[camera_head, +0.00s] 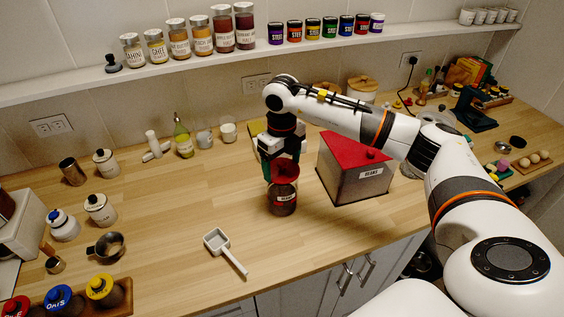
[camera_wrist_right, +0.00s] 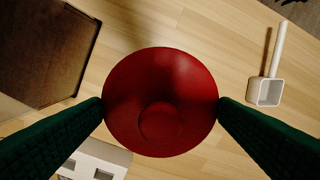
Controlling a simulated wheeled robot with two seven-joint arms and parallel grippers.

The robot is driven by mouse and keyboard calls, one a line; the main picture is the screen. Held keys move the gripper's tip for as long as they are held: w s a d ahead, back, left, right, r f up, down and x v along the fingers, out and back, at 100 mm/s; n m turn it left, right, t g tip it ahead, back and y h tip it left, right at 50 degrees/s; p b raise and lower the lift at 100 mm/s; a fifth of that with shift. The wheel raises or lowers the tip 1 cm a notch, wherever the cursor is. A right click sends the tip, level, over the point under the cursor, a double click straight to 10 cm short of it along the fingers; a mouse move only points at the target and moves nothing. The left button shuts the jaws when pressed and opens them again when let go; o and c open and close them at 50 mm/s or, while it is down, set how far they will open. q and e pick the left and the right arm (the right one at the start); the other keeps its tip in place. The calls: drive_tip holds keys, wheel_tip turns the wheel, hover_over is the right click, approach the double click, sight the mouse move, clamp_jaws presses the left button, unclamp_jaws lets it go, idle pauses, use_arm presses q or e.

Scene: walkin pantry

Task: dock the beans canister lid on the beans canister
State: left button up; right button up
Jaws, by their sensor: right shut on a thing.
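The beans canister (camera_head: 283,203) is a clear jar with dark contents and a "BEANS" label, standing upright on the wooden counter. The round red beans canister lid (camera_head: 285,171) is at its top. My right gripper (camera_head: 281,168) is directly above the canister, pointing down. In the right wrist view the green fingers of this gripper (camera_wrist_right: 160,106) touch opposite sides of the red lid (camera_wrist_right: 160,85). The lid covers the canister there. I cannot tell whether the lid rests on the rim or sits slightly above it. My left gripper is not in view.
A large grey bin (camera_head: 347,180) with a red lid stands close right of the canister. A white scoop (camera_head: 222,248) lies in front, left. Several jars and cups stand left and along the wall. The counter left of the canister is mostly clear.

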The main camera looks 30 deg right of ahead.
sight(282, 163)
drive_tip(key=shift+f+b, duration=0.5)
drive_tip(key=shift+f, duration=0.1)
drive_tip(key=o, duration=0.7)
drive_tip(key=shift+r+p, duration=3.45)
drive_tip(key=shift+r, duration=2.15)
